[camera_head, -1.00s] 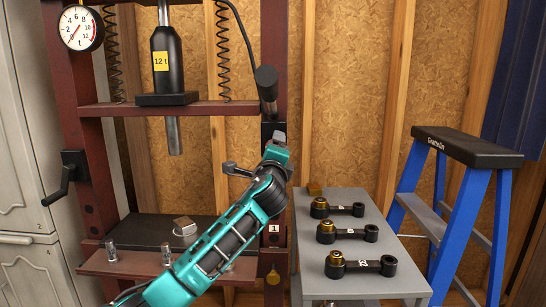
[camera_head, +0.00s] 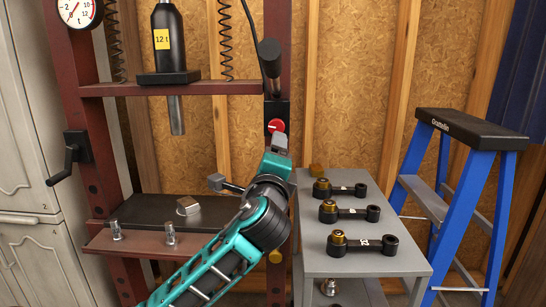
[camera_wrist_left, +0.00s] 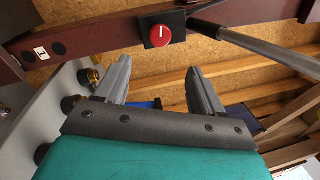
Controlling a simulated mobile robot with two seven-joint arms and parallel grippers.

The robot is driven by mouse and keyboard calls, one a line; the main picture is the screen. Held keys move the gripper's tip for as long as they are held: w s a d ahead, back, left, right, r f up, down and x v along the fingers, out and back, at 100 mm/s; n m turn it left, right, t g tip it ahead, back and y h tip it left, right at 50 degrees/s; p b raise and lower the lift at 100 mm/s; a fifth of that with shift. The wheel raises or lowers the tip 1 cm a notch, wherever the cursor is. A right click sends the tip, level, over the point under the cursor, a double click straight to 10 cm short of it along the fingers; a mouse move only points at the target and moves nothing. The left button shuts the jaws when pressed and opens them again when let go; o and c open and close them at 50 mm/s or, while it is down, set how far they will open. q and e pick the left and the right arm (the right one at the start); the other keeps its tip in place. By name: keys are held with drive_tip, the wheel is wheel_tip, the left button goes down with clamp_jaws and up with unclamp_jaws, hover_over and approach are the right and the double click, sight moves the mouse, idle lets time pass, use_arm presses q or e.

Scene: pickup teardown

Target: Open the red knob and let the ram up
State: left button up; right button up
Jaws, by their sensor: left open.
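The red knob (camera_head: 276,126) sits on a black block on the press's right upright. In the left wrist view the red knob (camera_wrist_left: 158,35) with its white mark lies just beyond the fingertips, apart from them. My left gripper (camera_head: 279,143) is just below the knob in the head view. In the wrist view its jaws (camera_wrist_left: 157,70) are apart with nothing between them. The ram (camera_head: 176,115) is a grey rod hanging down under the black 12 t cylinder (camera_head: 163,50), clear above the press bed (camera_head: 150,207). My right gripper is not in view.
A pump handle (camera_head: 269,62) stands above the knob; its bar also crosses the right of the wrist view (camera_wrist_left: 260,50). A grey cart (camera_head: 350,271) with several black links is at right, beside a blue stepladder (camera_head: 462,200). A gauge (camera_head: 76,12) is at upper left.

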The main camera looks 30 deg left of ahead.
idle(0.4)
use_arm(q)
drive_tip(key=s+d+f+n+g+h, duration=0.15)
drive_tip(key=d+f+h, duration=0.25)
drive_tip(key=f, duration=0.7)
drive_tip(key=s+d+f+n+g+h, duration=0.1)
drive_tip(key=s+d+f+h, duration=0.2)
drive_tip(key=f, duration=0.8)
drive_tip(key=s+d+f+n+g+h, duration=0.1)
drive_tip(key=s+d+f+n, duration=0.1)
drive_tip(key=s+f, duration=0.4)
drive_tip(key=s+d+f+n+g+h, duration=0.1)
drive_tip(key=s+d+f+n+h, duration=0.1)
drive_tip(key=s+f+n, duration=0.3)
drive_tip(key=s+d+f+n+g+h+p, duration=0.1)
drive_tip(key=s+d+f+n+g, duration=0.1)
drive_tip(key=s+d+f+n, duration=0.2)
wheel_tip(320, 180, down, 3)
drive_tip(key=s, duration=0.2)
drive_tip(key=shift+s+d+h, duration=0.25)
drive_tip(key=shift+s+h, duration=0.15)
